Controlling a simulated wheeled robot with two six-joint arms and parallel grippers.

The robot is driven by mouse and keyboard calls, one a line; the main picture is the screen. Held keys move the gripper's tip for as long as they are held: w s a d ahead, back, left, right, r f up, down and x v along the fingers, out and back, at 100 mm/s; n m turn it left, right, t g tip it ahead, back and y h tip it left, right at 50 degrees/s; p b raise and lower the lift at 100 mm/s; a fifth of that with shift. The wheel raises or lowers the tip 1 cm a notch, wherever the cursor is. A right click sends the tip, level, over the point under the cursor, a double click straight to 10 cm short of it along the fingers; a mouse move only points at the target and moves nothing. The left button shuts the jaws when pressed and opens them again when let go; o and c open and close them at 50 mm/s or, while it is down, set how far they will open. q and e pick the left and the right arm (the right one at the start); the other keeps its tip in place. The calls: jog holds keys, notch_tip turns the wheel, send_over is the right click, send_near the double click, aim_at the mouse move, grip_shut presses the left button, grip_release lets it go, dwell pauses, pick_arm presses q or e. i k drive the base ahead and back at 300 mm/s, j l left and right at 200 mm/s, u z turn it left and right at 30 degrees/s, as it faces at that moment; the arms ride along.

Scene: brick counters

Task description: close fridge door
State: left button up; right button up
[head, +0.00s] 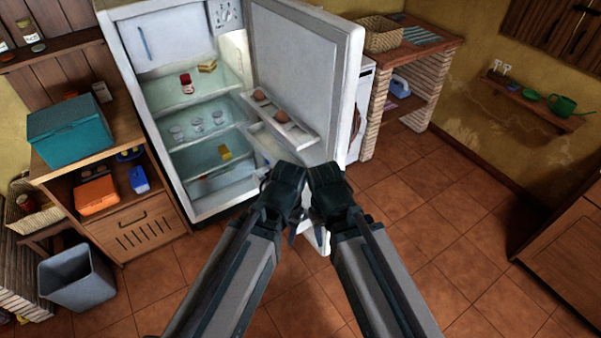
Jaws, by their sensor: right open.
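The white fridge (178,110) stands at the back left of centre with its inside in view. Its door (300,60) is swung wide open to the right, with the inner panel and an egg shelf (275,118) facing me. My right gripper (330,190) is open in front of the lower part of the door. My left gripper (286,185) is close beside it on the left, and its fingers are too dark and overlapped to read. Both arms hide part of the door's bottom; I cannot tell whether either gripper touches it.
Left of the fridge is a wooden cabinet (150,230) with a teal box (70,130). A grey bin (77,278) stands on the floor. A brick counter (375,130) is right of the door. The tiled floor (450,220) at right is clear.

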aim_at(307, 58)
jog(key=k+u, duration=0.3)
jog(key=u, duration=1.35)
jog(key=k+l, duration=0.1)
jog(key=l, duration=4.1)
jog(key=k+l+z, duration=0.2)
jog(key=k+z, duration=0.25)
jog(key=k, duration=0.15)
